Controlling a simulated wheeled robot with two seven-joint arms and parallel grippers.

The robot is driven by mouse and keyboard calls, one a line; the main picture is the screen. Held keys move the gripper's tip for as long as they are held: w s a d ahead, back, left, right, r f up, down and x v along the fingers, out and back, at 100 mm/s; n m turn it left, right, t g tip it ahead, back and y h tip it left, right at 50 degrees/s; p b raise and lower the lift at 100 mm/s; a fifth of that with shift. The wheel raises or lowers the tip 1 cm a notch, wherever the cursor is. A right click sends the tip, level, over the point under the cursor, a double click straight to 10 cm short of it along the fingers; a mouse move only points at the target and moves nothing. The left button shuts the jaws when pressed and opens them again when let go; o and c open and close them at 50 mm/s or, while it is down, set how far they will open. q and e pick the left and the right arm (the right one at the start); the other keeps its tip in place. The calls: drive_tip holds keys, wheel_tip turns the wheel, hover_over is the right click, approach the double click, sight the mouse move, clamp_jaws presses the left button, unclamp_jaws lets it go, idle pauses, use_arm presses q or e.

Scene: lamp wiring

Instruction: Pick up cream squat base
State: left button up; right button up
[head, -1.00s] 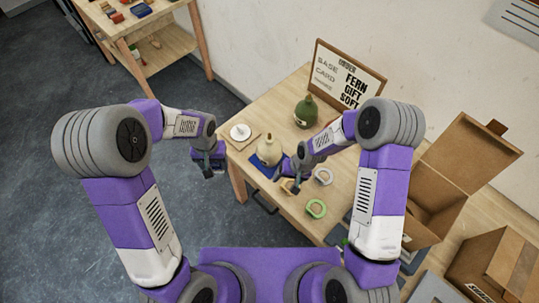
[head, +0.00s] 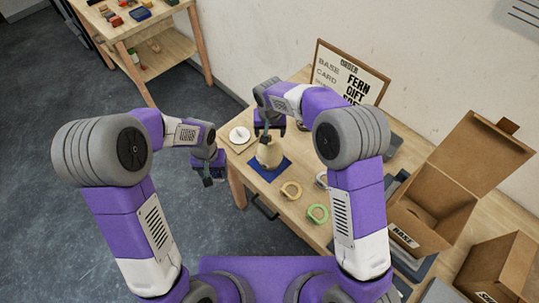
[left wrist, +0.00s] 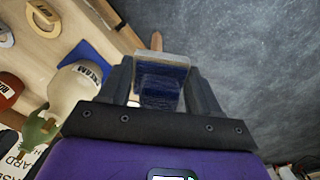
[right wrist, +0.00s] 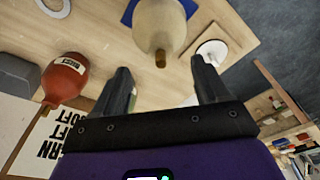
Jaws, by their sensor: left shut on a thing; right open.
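The cream squat base (head: 269,154) stands upright on a blue mat (head: 284,166) on the table. It shows at the top middle of the right wrist view (right wrist: 160,25), and its label partly shows in the left wrist view (left wrist: 75,88). My right gripper (right wrist: 162,75) is open, its fingers pointing toward the cream base's neck side, with nothing between them; in the head view it is just beyond the base (head: 263,130). My left gripper (head: 212,180) is off the table's left edge, shut on a small dark blue block-like thing (left wrist: 160,85).
A white round piece (head: 240,135) lies on a board left of the base. Cream (head: 291,190) and green (head: 317,213) rings lie in front. A red base (right wrist: 66,80) stands near the order board (head: 363,75). Open cardboard boxes (head: 435,200) stand at right.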

sight(270, 150)
drive_tip(key=shift+w+f+p, duration=0.2)
drive_tip(key=shift+f+p, duration=0.1)
drive_tip(key=shift+f, duration=1.3)
drive_tip(key=shift+w+f+p, duration=0.2)
drive_tip(key=shift+f+p, duration=0.05)
drive_tip(key=shift+f, duration=1.3)
drive_tip(key=shift+c, duration=0.4)
drive_tip(key=shift+s+r, duration=0.1)
drive_tip(key=c, duration=1.2)
